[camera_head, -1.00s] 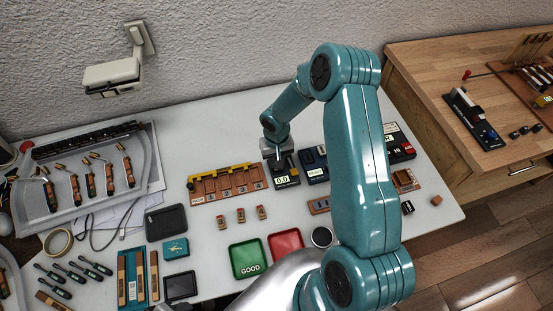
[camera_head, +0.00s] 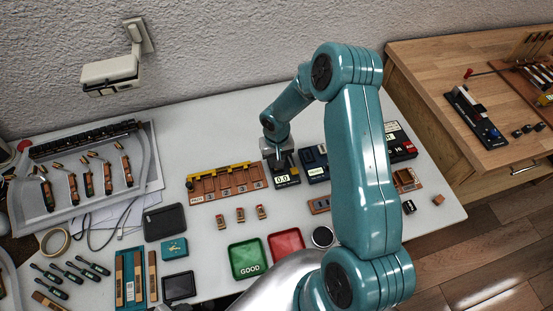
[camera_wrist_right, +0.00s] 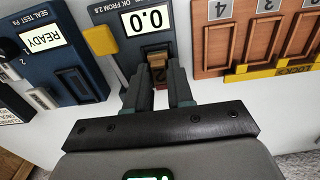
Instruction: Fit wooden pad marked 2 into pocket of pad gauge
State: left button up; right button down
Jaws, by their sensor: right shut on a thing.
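The pad gauge (camera_head: 286,174) is a dark block with a display reading 0.0. In the right wrist view the gauge (camera_wrist_right: 133,43) carries the label "OK FROM 2.8". My right gripper (camera_wrist_right: 159,85) is shut on a small brown wooden pad (camera_wrist_right: 158,70) at the gauge's pocket below the display. I cannot tell how far the pad sits in the pocket, and its number is not readable. In the head view my right gripper (camera_head: 277,158) is over the back of the gauge, and the pad is hidden there. My left gripper is not in view.
A brown numbered rack (camera_head: 228,190) with a yellow lock bar stands left of the gauge. Three small wooden pieces (camera_head: 240,215) lie in front of it. A dark blue seal tester (camera_head: 314,165) stands close on the right. Green (camera_head: 247,259) and red (camera_head: 286,243) trays lie in front.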

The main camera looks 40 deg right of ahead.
jog(key=shift+s+b, duration=0.15)
jog(key=shift+b, duration=0.4)
dwell(0.6)
jog(key=c, duration=0.9)
grip_release()
jog(key=shift+w+r+p, duration=0.15)
jog(key=shift+r+p, duration=0.3)
jog(key=shift+r, duration=0.25)
jog(key=shift+w+r+p, duration=0.1)
jog(key=shift+r+p, duration=0.3)
jog(key=shift+r, duration=0.3)
notch_tip(320, 180, up, 2)
jog(key=shift+s+p, duration=0.1)
jog(key=shift+p, duration=0.35)
jog(key=shift+r+p, duration=0.45)
jog(key=shift+r, duration=0.7)
jog(key=shift+f, duration=0.1)
